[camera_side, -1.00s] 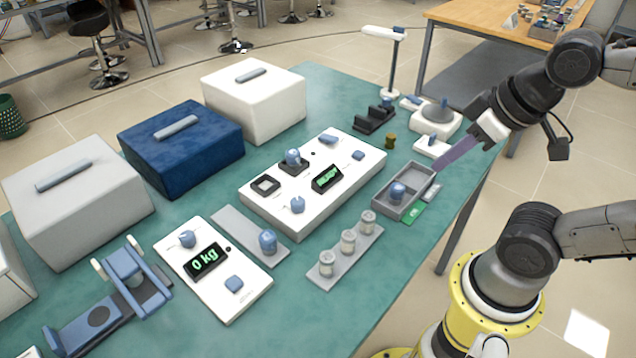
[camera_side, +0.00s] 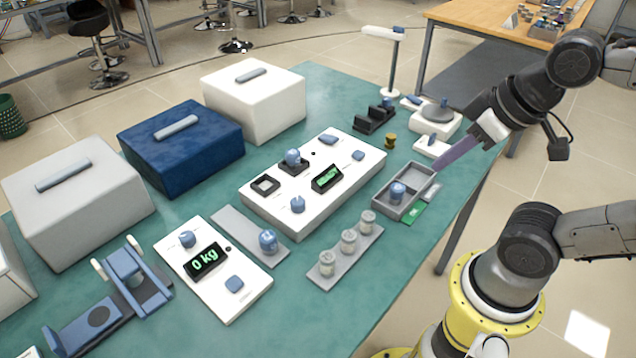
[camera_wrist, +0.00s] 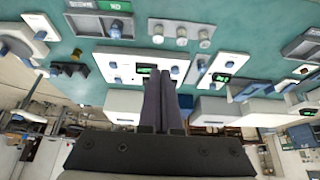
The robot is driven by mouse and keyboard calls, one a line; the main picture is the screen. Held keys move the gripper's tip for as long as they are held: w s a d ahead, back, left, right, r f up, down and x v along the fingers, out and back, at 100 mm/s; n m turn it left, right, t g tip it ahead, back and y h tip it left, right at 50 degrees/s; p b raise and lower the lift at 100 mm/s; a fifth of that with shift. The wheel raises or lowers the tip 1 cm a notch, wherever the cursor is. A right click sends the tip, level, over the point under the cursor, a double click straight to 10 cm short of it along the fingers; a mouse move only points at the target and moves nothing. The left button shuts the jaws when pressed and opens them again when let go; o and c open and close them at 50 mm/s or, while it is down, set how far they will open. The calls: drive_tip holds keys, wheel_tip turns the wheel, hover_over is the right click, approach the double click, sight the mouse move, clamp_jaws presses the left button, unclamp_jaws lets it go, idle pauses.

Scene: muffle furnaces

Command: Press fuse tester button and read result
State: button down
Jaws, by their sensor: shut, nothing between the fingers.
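A white panel device (camera_side: 270,200) in the middle of the green table carries a small green-lit display (camera_side: 327,178), whose text is too small to read. It has blue buttons (camera_side: 358,155), a blue knob (camera_side: 298,204), a black square socket (camera_side: 265,185) and a blue piece on a dark block (camera_side: 292,158). I cannot tell for certain that it is the fuse tester. My gripper (camera_side: 437,168) is shut and empty, to the right of this panel, with its fingertips above the far end of the grey tray (camera_side: 418,208). The shut fingers also show in the wrist view (camera_wrist: 160,75).
A scale panel (camera_side: 232,290) reads 0 kg. A rack with several small jars (camera_side: 348,243) stands in front. The tray holds a blue-topped piece (camera_side: 397,192), beside a green card (camera_side: 413,213). Furnace boxes (camera_side: 180,145) line the back. A lamp-like stand (camera_side: 394,65) rises behind.

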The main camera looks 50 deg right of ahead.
drive_tip(key=w+d+r+n+t+h, duration=0.1)
drive_tip(key=w+r+t, duration=0.15)
drive_tip(key=w, duration=0.25)
drive_tip(key=w+d+r+n+t, duration=0.2)
drive_tip(key=w+r, duration=0.1)
drive_tip(key=w, duration=0.3)
drive_tip(key=n+g+h, duration=0.1)
drive_tip(key=n+h, duration=0.1)
hover_over(362, 155)
wheel_tip(362, 155, down, 16)
drive_tip(key=shift+r, duration=0.25)
drive_tip(key=shift+f, duration=4.4)
